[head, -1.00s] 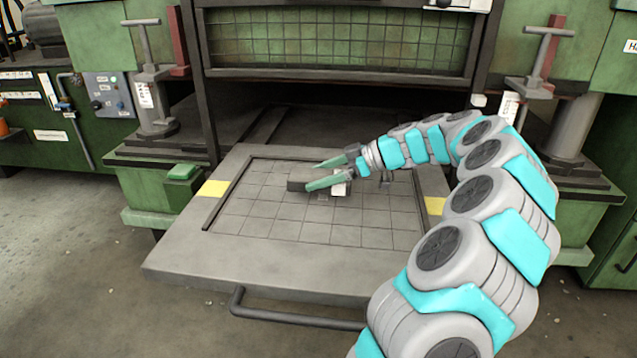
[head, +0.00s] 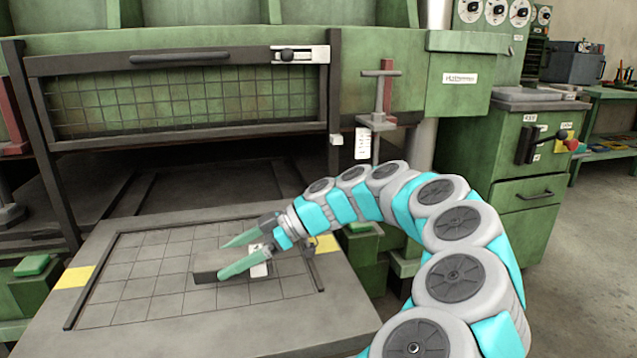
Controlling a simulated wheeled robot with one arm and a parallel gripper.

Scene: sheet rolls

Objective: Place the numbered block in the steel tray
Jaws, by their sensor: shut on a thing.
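The numbered block (head: 207,265) is a dark grey bar with a white label (head: 259,254) at its right end. My gripper (head: 231,256) has long green fingers, one on the far side and one on the near side of the block, and is shut on it. The near finger hides part of the block's front. The block is over the gridded plate of the pull-out table (head: 140,294); I cannot tell whether it touches the plate. I cannot make out a steel tray for certain in this view.
A green machine with a mesh guard (head: 190,100) stands behind the table. A grey clamp post (head: 378,110) rises right of the opening. A green cabinet (head: 520,190) stands at the right, with a workbench (head: 606,125) beyond. Floor (head: 585,270) at the right is clear.

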